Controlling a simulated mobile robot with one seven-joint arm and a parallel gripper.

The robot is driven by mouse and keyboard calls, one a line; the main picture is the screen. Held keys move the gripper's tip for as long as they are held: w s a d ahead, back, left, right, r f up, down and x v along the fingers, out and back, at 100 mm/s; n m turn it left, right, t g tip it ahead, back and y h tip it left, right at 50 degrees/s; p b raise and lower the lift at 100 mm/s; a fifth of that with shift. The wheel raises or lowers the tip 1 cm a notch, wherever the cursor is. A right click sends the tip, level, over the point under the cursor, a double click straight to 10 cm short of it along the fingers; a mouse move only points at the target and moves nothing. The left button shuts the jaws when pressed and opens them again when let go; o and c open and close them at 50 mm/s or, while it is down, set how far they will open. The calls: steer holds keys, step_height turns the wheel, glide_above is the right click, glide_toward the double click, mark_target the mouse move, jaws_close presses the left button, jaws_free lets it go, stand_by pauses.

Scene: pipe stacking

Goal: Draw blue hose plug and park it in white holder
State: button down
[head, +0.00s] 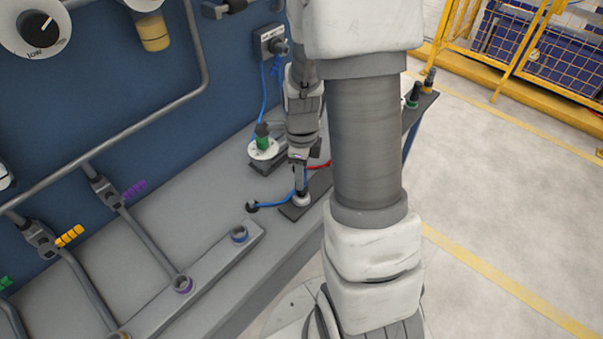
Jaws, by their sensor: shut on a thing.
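My gripper (300,180) points down over the right part of the bench and is shut on the blue hose plug, which is mostly hidden between the fingers. A blue hose (274,201) runs left from there along the bench to a dark round end piece (252,207). A small white holder (302,201) on a dark base plate (291,212) stands directly below the fingertips. I cannot tell whether the plug is inside the holder or just above it.
A green-topped part (263,139) stands on a white disc (262,151) behind and left of my gripper. A red hose (320,165) lies to the right, partly behind my arm. A grey rail (205,280) with coloured sockets lies front left. Pipes run along the blue wall.

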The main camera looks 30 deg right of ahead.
steer(key=shift+f+b, duration=0.6)
steer(key=shift+f, duration=0.25)
steer(key=c, duration=0.5)
jaws_free()
step_height(320, 180, up, 18)
steer(key=p, duration=0.3)
steer(key=shift+f, duration=0.25)
steer(key=shift+r, duration=0.1)
